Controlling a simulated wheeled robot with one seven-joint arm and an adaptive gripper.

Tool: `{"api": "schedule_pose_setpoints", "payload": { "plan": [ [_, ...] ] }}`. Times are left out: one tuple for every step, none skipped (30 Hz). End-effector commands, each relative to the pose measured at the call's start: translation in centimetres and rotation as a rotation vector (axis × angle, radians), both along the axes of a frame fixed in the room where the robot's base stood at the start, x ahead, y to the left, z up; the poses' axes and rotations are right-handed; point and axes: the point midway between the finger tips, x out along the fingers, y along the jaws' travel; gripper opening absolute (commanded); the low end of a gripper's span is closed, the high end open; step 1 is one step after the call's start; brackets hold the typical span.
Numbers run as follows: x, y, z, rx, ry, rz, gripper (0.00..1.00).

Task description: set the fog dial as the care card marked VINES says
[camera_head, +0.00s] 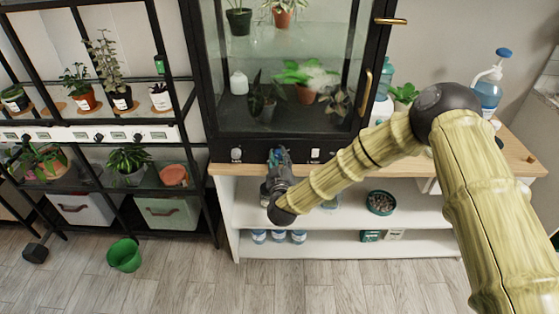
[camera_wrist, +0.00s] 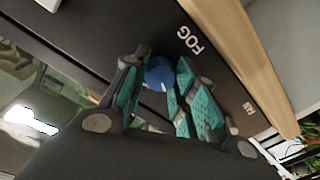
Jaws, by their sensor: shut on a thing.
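The fog dial (camera_wrist: 160,73) is a round blue knob with a pale pointer mark, on the dark front panel below the glass cabinet. The word FOG (camera_wrist: 190,40) is printed beside it in the wrist view. My gripper (camera_wrist: 168,88) has its teal-padded fingers on either side of the knob, shut on it. In the head view my gripper (camera_head: 279,158) is at the panel and hides most of the dial. No care card marked VINES can be read in these frames.
The glass cabinet (camera_head: 218,130) with potted plants stands on a wooden-topped bench (camera_head: 515,152). A plant rack stands left; a green bucket (camera_head: 124,255) sits on the floor.

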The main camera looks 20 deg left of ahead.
Motion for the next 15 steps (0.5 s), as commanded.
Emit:
{"api": "schedule_pose_setpoints", "payload": {
  "plan": [
    [0.07,-0.02,-0.20,0.031,0.006,-0.001,0.04],
    [0.07,-0.02,-0.22,0.053,0.013,-0.001,0.04],
    [0.06,-0.02,-0.25,0.085,0.022,0.000,0.04],
    [0.06,-0.02,-0.27,0.110,0.029,-0.001,0.04],
    [0.06,-0.02,-0.27,0.136,0.036,-0.001,0.04],
    [0.06,-0.03,-0.28,0.171,0.046,-0.001,0.04],
    [0.06,-0.02,-0.28,0.199,0.054,-0.001,0.04],
    [0.05,-0.02,-0.28,0.227,0.062,-0.001,0.04],
    [0.05,-0.02,-0.27,0.264,0.072,-0.001,0.04],
    [0.05,-0.01,-0.28,0.292,0.081,0.000,0.04],
    [0.04,0.00,-0.28,0.319,0.089,0.000,0.04],
    [0.04,0.01,-0.30,0.356,0.099,0.000,0.04],
    [0.04,0.01,-0.31,0.384,0.108,0.000,0.04],
    [0.04,0.01,-0.31,0.412,0.116,-0.001,0.04],
    [0.05,0.00,-0.33,0.448,0.126,0.000,0.04]
  ]
}}
